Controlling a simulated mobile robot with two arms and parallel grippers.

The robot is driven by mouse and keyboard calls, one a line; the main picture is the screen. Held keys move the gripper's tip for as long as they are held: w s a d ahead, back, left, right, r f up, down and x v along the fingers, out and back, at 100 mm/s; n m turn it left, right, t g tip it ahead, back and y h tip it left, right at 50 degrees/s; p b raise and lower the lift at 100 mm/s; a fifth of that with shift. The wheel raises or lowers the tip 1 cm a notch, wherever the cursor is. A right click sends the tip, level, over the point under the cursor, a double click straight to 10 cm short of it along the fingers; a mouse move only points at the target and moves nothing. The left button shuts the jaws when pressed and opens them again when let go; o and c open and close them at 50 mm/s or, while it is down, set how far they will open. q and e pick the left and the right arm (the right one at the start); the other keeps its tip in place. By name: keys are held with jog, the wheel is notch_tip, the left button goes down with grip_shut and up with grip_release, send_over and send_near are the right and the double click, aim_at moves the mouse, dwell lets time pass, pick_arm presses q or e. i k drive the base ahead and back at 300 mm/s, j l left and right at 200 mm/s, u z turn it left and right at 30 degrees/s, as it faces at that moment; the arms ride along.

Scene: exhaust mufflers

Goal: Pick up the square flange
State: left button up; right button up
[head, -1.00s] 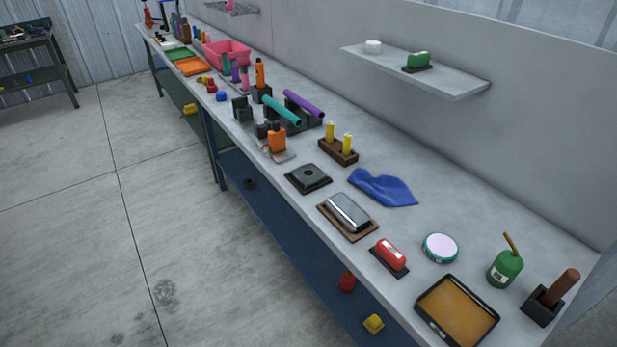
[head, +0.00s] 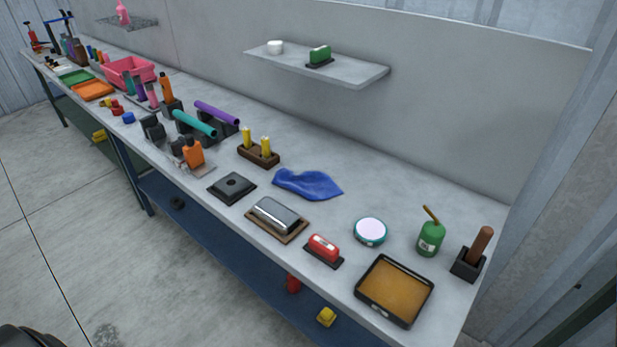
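A black square plate with a round dark centre (head: 232,187) lies flat near the front edge of the long workbench; by its shape it looks like the square flange. It sits left of a silver muffler box (head: 275,213) on a brown board. Nothing touches it from above. Neither of my grippers shows in the head view.
The workbench (head: 340,208) also holds a blue cloth (head: 307,183), a red block (head: 323,247), an amber tray (head: 394,290), a green can (head: 430,238), a yellow-peg holder (head: 258,153) and orange clamp (head: 193,152). A wall shelf (head: 320,66) is behind. Floor in front is open.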

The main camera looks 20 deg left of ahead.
aim_at(233, 185)
jog(key=j+z, duration=0.35)
jog(key=j, duration=0.15)
jog(key=j+z, duration=0.3)
jog(key=j, duration=0.2)
jog(key=j+z, duration=0.35)
jog(key=j, duration=0.2)
jog(key=k+j+z, duration=0.1)
jog(key=j+z, duration=0.25)
jog(key=k+j+z, duration=0.3)
jog(key=j, duration=0.25)
jog(key=i+j, duration=0.05)
jog(key=i, duration=0.05)
